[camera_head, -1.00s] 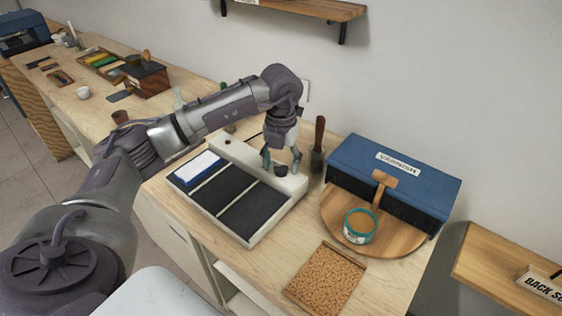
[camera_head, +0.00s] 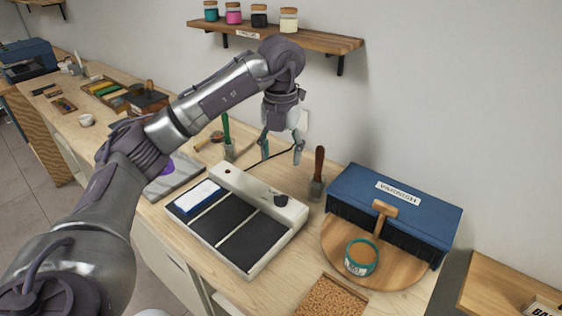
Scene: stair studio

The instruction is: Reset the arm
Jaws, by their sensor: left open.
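My left arm reaches in from the left over the workbench (camera_head: 190,255). My left gripper (camera_head: 281,150) points down with its two fingers spread apart and nothing between them. It hangs above and behind a white device (camera_head: 262,196) with dark panels, a white-and-blue pad and a black knob (camera_head: 281,201). The gripper is apart from the knob. My right gripper is not in view.
A brown-handled brush (camera_head: 318,175) and a green-handled tool (camera_head: 227,135) stand near the gripper. A blue varnish box (camera_head: 395,195), a round wooden board (camera_head: 392,272) and a teal-rimmed tin (camera_head: 361,257) are at right. A shelf (camera_head: 320,38) with jars is above.

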